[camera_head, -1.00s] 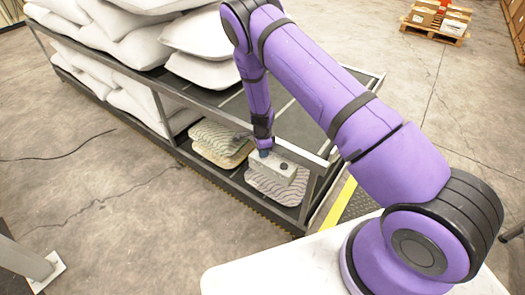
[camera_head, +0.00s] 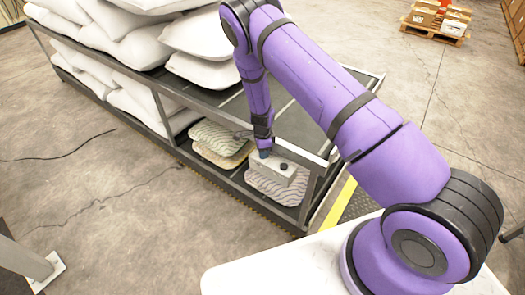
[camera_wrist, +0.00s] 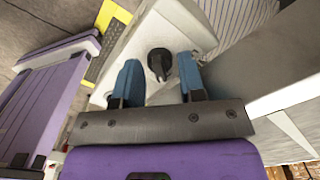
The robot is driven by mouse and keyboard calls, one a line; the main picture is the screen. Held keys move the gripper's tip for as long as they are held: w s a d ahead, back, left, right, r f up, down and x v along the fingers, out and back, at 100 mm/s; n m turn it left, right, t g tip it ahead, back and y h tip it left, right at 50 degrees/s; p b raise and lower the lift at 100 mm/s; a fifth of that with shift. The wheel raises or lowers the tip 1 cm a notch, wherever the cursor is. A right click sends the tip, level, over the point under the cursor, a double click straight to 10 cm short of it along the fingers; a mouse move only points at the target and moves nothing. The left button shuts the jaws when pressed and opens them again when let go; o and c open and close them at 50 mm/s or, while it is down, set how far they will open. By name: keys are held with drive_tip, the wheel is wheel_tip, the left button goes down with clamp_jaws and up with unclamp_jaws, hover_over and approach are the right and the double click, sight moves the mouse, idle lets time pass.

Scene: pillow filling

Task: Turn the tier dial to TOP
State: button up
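The dial is a black round knob (camera_wrist: 159,62) on the face of a pale grey box (camera_wrist: 128,45) in the wrist view. In the head view the dial is a small dark spot (camera_head: 284,166) on the same box (camera_head: 263,171), which is at the lower shelf's near end. My gripper (camera_wrist: 160,66) has two blue fingers spread apart, with nothing held between them. In the wrist view the dial lies in the gap between the fingertips, apart from both. In the head view my gripper (camera_head: 264,153) is at the box, just left of the dial. Dial markings are not readable.
Patterned pillows (camera_head: 218,143) lie stacked left of the box, and another (camera_head: 275,188) lies below it. White pillows (camera_head: 135,45) fill the rack's left part. The rack's metal rail (camera_head: 303,151) runs close by the gripper. Boxes on a pallet (camera_head: 437,22) stand far back right.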

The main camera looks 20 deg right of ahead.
wheel_tip(320, 180, up, 11)
idle(0.4)
idle(0.4)
